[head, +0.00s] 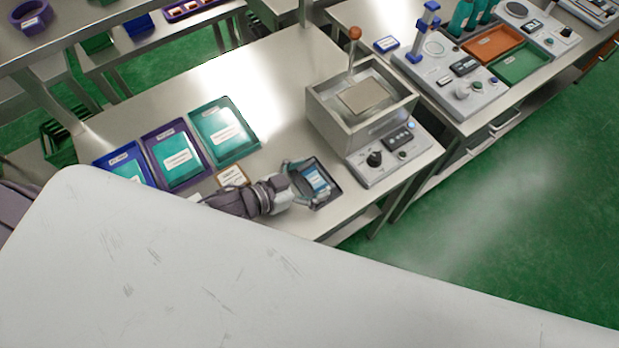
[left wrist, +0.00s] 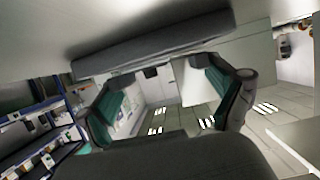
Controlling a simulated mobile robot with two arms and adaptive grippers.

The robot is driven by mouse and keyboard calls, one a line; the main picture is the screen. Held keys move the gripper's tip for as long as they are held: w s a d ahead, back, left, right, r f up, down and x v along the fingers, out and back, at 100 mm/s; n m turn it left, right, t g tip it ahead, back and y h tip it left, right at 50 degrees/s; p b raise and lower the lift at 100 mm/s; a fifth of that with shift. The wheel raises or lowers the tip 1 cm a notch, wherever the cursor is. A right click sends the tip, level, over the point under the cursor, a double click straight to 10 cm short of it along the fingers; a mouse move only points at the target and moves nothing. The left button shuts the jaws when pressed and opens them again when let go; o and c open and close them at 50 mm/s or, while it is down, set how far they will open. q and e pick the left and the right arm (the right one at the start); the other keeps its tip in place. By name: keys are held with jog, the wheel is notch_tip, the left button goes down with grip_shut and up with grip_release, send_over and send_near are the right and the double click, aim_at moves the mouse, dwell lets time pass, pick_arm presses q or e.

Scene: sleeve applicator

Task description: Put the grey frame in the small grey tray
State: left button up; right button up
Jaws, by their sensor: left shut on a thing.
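The small grey tray (head: 336,188) is a dark grey rectangle near the front edge of the steel table, with a blue, white-labelled panel showing inside its outline. My left gripper (head: 301,186) reaches over its left side. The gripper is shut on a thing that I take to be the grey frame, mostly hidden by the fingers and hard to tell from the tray. I cannot tell whether it touches the tray. In the left wrist view, the gripper's teal-padded fingers (left wrist: 165,100) stand wide apart. My right gripper is not in view.
Blue (head: 124,163), purple (head: 178,156) and teal (head: 223,132) labelled trays lie left of the gripper. A small tan-edged card (head: 232,177) lies close to the arm. A metal machine (head: 360,118) with a knob and an orange-topped lever stands close on the right.

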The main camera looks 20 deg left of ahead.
pick_arm(q)
jog(key=o, duration=0.9)
jog(key=shift+s+f, duration=0.4)
jog(key=shift+f, duration=0.3)
jog(key=shift+c, duration=0.2)
jog(key=shift+f, duration=0.1)
jog(key=shift+r, duration=0.45)
jog(key=shift+s+a, duration=0.1)
jog(key=shift+a, duration=0.1)
jog(key=v, duration=0.5)
jog(key=shift+s+a+r+b, duration=0.15)
jog(key=shift+r+b, duration=0.25)
jog(key=shift+r, duration=0.15)
jog(key=shift+s+a+r, duration=0.25)
jog(key=shift+a+r, duration=0.05)
jog(key=shift+w, duration=0.1)
